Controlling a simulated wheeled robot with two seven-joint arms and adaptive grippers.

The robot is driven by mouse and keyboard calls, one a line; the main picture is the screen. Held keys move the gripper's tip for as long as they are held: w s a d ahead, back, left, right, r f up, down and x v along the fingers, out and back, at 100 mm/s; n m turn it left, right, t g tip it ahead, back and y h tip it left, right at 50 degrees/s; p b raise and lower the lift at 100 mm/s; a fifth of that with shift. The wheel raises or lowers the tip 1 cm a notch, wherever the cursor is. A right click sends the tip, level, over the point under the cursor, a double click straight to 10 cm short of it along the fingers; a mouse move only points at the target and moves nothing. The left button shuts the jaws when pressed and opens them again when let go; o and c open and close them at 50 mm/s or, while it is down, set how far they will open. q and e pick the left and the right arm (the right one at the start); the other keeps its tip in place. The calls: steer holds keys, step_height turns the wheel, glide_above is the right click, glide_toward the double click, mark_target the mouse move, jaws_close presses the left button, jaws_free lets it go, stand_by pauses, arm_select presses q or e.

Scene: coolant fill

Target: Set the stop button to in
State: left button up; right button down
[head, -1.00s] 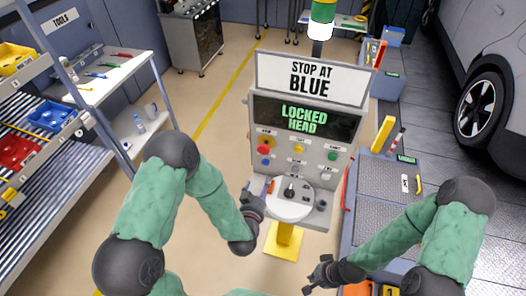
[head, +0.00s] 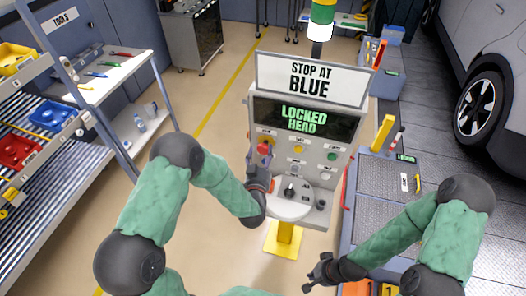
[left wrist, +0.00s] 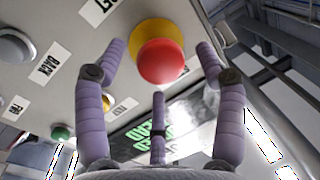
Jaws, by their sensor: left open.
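The stop button is a red dome on a yellow collar, at the upper left of the control stand's button panel. In the left wrist view the red stop button (left wrist: 160,62) stands out from its yellow collar (left wrist: 155,32). My left gripper (head: 263,157) is in front of the button, partly covering it in the head view. In the left wrist view its purple fingers (left wrist: 160,55) are open and spread around the dome, with no clear contact. My right gripper (head: 316,275) is low in front of the stand, fingers apart and empty.
The control stand (head: 344,150) carries a "STOP AT BLUE" sign (head: 311,79), a "LOCKED HEAD" screen (head: 304,118) and several other buttons. A round plate with a joystick (head: 290,190) juts out below. A green button (left wrist: 62,132) shows in the wrist view.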

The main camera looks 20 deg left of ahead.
mark_target(264, 152)
arm_select(q)
steer(key=shift+w, duration=0.75)
jaws_close()
steer(key=shift+w+b, duration=0.75)
steer(key=shift+b, duration=0.2)
steer(key=shift+s, duration=0.1)
steer(key=shift+c, duration=0.8)
jaws_free()
steer(key=shift+o, duration=0.8)
steer(key=shift+w, duration=0.25)
steer(key=shift+s, duration=0.1)
